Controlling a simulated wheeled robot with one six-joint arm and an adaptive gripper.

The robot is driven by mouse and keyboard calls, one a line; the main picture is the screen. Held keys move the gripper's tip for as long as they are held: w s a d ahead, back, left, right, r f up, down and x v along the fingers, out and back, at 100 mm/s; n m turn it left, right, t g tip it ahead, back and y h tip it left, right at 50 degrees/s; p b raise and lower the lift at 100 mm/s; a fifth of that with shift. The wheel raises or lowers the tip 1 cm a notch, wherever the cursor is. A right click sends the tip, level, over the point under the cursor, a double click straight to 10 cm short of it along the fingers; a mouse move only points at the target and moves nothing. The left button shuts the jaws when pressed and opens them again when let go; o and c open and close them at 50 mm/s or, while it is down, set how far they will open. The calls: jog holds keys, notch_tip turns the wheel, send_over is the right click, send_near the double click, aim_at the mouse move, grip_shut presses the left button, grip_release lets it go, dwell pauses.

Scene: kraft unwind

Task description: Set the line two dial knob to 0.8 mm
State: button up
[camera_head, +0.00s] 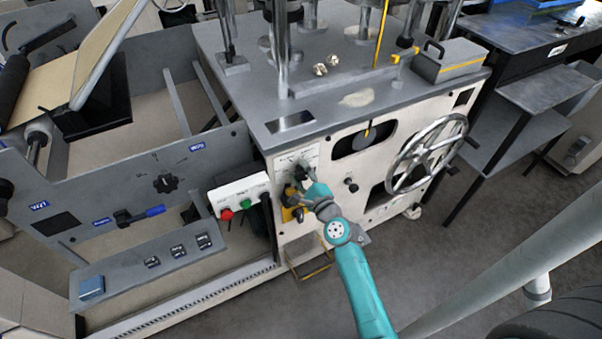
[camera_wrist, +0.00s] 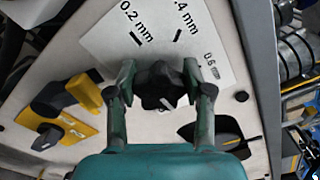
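A black lobed dial knob (camera_wrist: 162,86) sits in the middle of the wrist view, with a short white mark on it. A white scale plate (camera_wrist: 108,33) behind it reads 0.2 mm, .4 mm and 0.6 mm; no 0.8 mm label shows. My gripper (camera_wrist: 160,70) has one finger on each side of the knob, close to it. I cannot tell whether both fingers press on it. In the head view my gripper (camera_head: 305,180) is at the cream machine front, just below the scale plate (camera_head: 297,158), and largely covers the knob.
A yellow-and-black switch (camera_wrist: 62,120) is left of the knob and a dark fitting (camera_wrist: 225,138) is below right. The head view shows a large handwheel (camera_head: 427,154), a push-button box (camera_head: 240,197) and another black knob (camera_head: 166,183) on the left panel.

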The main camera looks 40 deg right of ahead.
jog(key=o, duration=0.4)
jog(key=v, duration=1.2)
dwell(0.4)
jog(key=s+a+f+n+g+y, duration=0.15)
jog(key=s+a+f+n, duration=0.25)
jog(key=s+a+n, duration=0.75)
jog(key=s+a+r+n+y, duration=0.1)
jog(key=s+a+r+n, duration=0.2)
jog(key=s+n, duration=0.2)
jog(key=s+a+r+n+y, duration=0.1)
jog(key=s+a+r+n, duration=0.1)
jog(key=s+n, duration=0.3)
jog(key=s+a+r+n+g+y, duration=0.1)
jog(key=s+a+r+n, duration=0.2)
jog(key=s+n, duration=0.3)
jog(key=shift+s+a+r, duration=0.35)
jog(key=shift+s+r, duration=0.5)
jog(key=shift+r, duration=0.05)
